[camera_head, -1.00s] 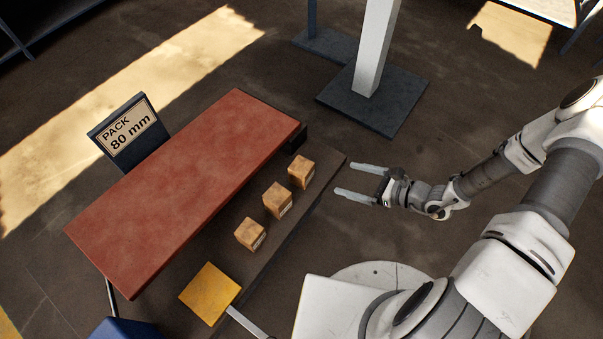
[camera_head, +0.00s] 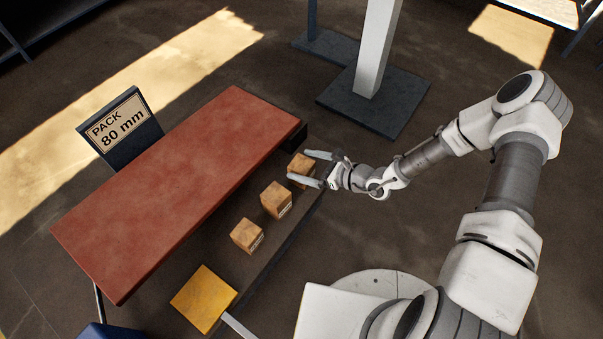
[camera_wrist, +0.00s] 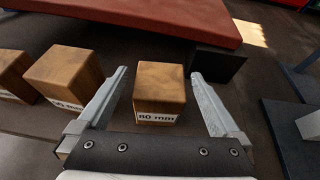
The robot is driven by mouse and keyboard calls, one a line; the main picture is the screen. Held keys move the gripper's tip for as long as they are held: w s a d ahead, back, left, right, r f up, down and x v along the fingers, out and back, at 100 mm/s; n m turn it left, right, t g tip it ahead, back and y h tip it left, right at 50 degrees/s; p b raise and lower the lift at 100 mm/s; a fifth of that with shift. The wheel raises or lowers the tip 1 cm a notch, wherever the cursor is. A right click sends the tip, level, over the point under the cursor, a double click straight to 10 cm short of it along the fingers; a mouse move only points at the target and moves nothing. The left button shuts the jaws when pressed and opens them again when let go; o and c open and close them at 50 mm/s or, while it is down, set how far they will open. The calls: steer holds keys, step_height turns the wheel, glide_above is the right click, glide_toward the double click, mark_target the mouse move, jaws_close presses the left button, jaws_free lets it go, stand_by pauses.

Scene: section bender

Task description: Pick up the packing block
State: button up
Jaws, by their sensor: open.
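Three wooden blocks stand in a row on a dark shelf beside the red slab. The far block (camera_head: 301,164) lies between my gripper's fingers in the head view and is partly covered by them. In the wrist view this block (camera_wrist: 160,90) sits between the two fingers, apart from both, and its label seems to read 80 mm. My gripper (camera_head: 298,166) is open and empty around it. The middle block (camera_head: 276,199) and the near block (camera_head: 247,236) stand to its left in the wrist view, with labels hard to read. A sign (camera_head: 119,124) reads PACK 80 mm.
The red slab (camera_head: 180,190) runs along the far side of the blocks. A dark box-like part (camera_wrist: 218,64) stands just beyond the right finger. A yellow plate (camera_head: 204,299) lies at the near end of the shelf. A white post (camera_head: 376,50) stands behind.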

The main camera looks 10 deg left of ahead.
steer(key=shift+w+a+f, duration=0.2)
steer(key=shift+a+f, duration=0.05)
steer(key=shift+a, duration=0.3)
steer(key=c, duration=1.4)
